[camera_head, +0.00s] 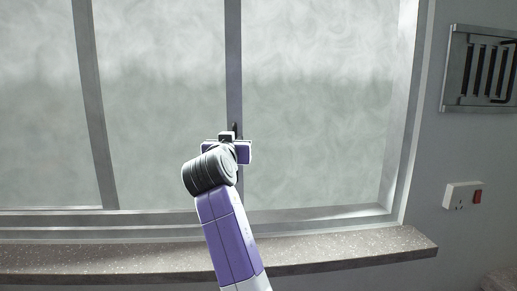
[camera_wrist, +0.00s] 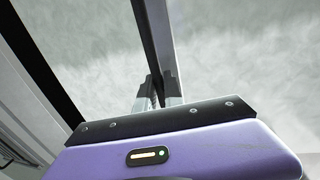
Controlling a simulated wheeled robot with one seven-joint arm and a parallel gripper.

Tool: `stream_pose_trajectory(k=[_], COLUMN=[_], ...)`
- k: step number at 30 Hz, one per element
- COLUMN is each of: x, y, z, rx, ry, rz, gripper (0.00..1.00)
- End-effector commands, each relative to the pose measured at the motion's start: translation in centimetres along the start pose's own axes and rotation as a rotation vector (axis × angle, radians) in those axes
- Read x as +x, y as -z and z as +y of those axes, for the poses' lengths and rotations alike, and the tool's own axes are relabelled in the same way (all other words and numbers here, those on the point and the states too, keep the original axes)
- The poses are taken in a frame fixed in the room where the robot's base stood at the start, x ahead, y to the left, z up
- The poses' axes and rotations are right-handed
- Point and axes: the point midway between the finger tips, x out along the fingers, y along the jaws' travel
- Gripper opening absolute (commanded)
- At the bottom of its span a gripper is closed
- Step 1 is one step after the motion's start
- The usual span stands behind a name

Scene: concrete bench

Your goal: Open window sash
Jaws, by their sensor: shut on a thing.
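The window sash has frosted glass and a grey upright stile (camera_head: 233,60) near the middle of the window in the head view. My gripper (camera_wrist: 159,92) is at the lower part of this stile. In the wrist view its two fingers are closed on either side of a dark upright handle bar (camera_wrist: 148,35), which runs along the sash's grey edge. In the head view my wrist and gripper body hide most of the grasp, and only a small dark piece of the handle (camera_head: 235,127) shows above them.
A second grey upright (camera_head: 92,100) stands to the left. A speckled stone sill (camera_head: 340,246) runs below the window. On the right wall are a metal rack (camera_head: 480,68) and a white socket with a red switch (camera_head: 463,196).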

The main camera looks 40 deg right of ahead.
Motion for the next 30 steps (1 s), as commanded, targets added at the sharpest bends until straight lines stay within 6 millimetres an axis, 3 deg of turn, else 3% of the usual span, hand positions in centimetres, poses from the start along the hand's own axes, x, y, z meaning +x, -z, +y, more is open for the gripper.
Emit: stream_pose_trajectory(k=[1,6,12,19,30], x=[-0.4,-1.1,-1.7,-2.0,-1.9], y=[-0.2,-0.2,-0.1,0.0,0.0], z=[-1.7,-5.6,-8.8,-10.3,-10.4], rx=[-0.001,-0.001,-0.001,-0.001,0.000], ry=[0.008,0.005,0.002,-0.001,-0.002], rz=[0.002,0.001,0.000,0.000,0.000], gripper=[0.00,0.00,0.00,0.00,0.00])
